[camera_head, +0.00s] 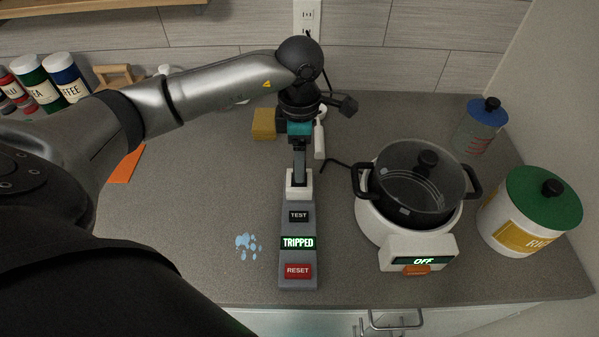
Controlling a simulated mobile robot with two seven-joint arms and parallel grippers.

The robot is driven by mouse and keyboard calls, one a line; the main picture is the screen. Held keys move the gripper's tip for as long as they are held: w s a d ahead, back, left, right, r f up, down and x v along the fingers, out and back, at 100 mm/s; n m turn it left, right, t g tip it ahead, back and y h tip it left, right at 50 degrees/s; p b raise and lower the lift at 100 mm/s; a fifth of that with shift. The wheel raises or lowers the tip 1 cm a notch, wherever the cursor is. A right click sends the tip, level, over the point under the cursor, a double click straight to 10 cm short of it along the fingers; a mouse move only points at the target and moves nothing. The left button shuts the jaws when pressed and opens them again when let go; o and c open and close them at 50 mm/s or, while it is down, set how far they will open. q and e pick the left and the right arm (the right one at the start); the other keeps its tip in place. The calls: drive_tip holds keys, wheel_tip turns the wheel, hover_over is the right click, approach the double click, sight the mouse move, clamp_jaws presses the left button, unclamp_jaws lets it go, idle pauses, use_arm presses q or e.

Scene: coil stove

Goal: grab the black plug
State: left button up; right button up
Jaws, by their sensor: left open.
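My left gripper (299,178) reaches down from the arm's wrist at the top middle. Its dark fingers, below a teal band, are at the white socket end (291,190) of a grey device. The jaws are open, though the gap between them is hard to see from here. I cannot make out the black plug clearly; the fingers cover the spot at the socket end. A black cord (337,162) runs from the cooker towards this area, and its far end is hidden. The grey device (299,222) has TEST and RESET buttons and shows TRIPPED. My right gripper is not in view.
A white cooker (372,222) with a black-handled pot (404,207) shows OFF at right. A green-lidded canister (513,222) and blue-lidded jar (474,133) stand farther right. A yellow sponge (263,124) lies behind the device. A blue spill (246,245) marks the counter left of it.

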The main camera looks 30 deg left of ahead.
use_arm(q)
drive_tip(key=shift+f, duration=1.55)
drive_tip(key=shift+c, duration=0.3)
clamp_jaws()
